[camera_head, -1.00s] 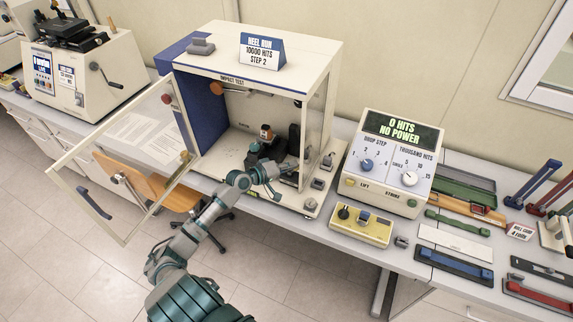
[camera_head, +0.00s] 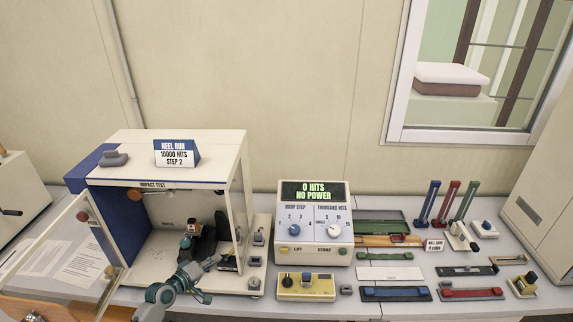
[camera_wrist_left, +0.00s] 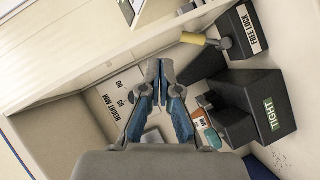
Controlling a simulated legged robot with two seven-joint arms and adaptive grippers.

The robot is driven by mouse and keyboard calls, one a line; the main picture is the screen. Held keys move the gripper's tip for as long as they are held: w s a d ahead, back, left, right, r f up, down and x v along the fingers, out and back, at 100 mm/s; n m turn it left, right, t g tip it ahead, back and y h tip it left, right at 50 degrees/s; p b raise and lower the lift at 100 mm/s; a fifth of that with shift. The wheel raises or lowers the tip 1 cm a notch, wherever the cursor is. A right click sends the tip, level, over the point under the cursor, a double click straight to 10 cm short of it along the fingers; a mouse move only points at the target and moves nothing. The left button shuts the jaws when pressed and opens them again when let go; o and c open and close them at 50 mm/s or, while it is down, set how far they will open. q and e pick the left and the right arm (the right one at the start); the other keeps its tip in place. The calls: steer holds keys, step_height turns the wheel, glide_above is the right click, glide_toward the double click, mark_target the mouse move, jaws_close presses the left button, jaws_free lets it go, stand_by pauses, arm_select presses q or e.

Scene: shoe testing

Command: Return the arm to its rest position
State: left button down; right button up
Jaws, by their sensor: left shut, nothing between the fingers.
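My left gripper (camera_head: 209,263) is at the open front of the impact test cabinet (camera_head: 236,146), near the black clamp fixture inside it. In the left wrist view the fingers (camera_wrist_left: 159,92) are closed together with nothing between them. That view also shows the black block marked TIGHT (camera_wrist_left: 262,103) to the right of the fingers, and a block marked FREE LOCK (camera_wrist_left: 242,31) with a yellow-handled lever (camera_wrist_left: 205,40). My left arm (camera_head: 158,296) comes in from the lower left. My right gripper is out of view.
The cabinet's clear door (camera_head: 62,262) stands open at the left. A control box reading 0 HITS NO POWER (camera_head: 313,222) and a yellow switch box (camera_head: 306,288) stand right of the cabinet. Coloured bars and tools cover the bench further right.

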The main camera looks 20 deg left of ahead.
arm_select(q)
steer(key=s+d+f+m+g, duration=0.6)
steer(key=s+d+f+m, duration=0.2)
steer(key=s+d+f, duration=0.75)
steer(key=s+d+f+m+g+y, duration=0.1)
steer(key=s+d+m+g+y, duration=0.1)
steer(key=s, duration=0.7)
steer(key=s+d+m+g+y, duration=0.2)
steer(key=s+g, duration=0.1)
steer(key=s, duration=0.6)
step_height(320, 180, down, 34)
steer(key=s+g+b, duration=0.1)
steer(key=s+b, duration=0.2)
steer(key=b, duration=0.3)
steer(key=s+a+f+b, duration=0.1)
steer(key=s+f, duration=0.7)
steer(key=f, duration=0.1)
steer(key=s+a+f+g+b, duration=0.1)
steer(key=s+a+f+b, duration=0.1)
steer(key=s+f, duration=0.6)
steer(key=shift+s+a+f+y, duration=0.3)
steer(key=shift+s+f, duration=0.05)
steer(key=shift+f, duration=0.35)
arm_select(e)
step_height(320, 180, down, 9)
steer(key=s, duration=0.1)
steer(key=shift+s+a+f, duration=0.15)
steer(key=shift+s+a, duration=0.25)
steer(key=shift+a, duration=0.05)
